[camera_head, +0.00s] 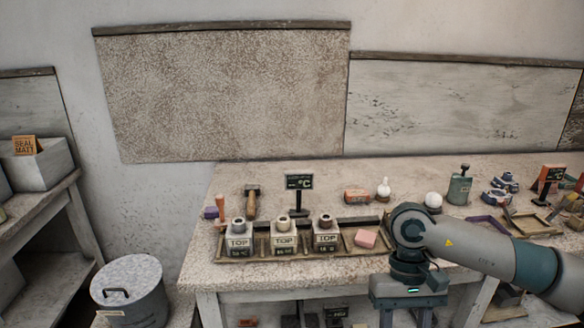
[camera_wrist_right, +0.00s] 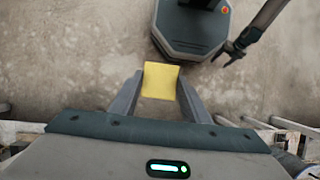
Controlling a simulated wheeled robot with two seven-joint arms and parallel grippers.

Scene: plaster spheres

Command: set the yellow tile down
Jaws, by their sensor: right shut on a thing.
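The yellow tile (camera_wrist_right: 160,80) is a small, flat, square-looking piece. In the right wrist view it sits between the two fingers of my right gripper (camera_wrist_right: 158,84), which is shut on it. Bare floor shows far below and beyond it. In the head view my right gripper (camera_head: 405,318) points down at the table's front edge; its fingertips run to the bottom of the picture and the tile is not visible there. A dark arm end, seemingly my left gripper (camera_wrist_right: 226,56), shows small at upper right in the wrist view; its jaws are unclear.
Behind stand a °C sign (camera_head: 299,182), a hammer (camera_head: 251,203) and a white ball (camera_head: 433,200). A lidded bin (camera_head: 130,290) stands at left.

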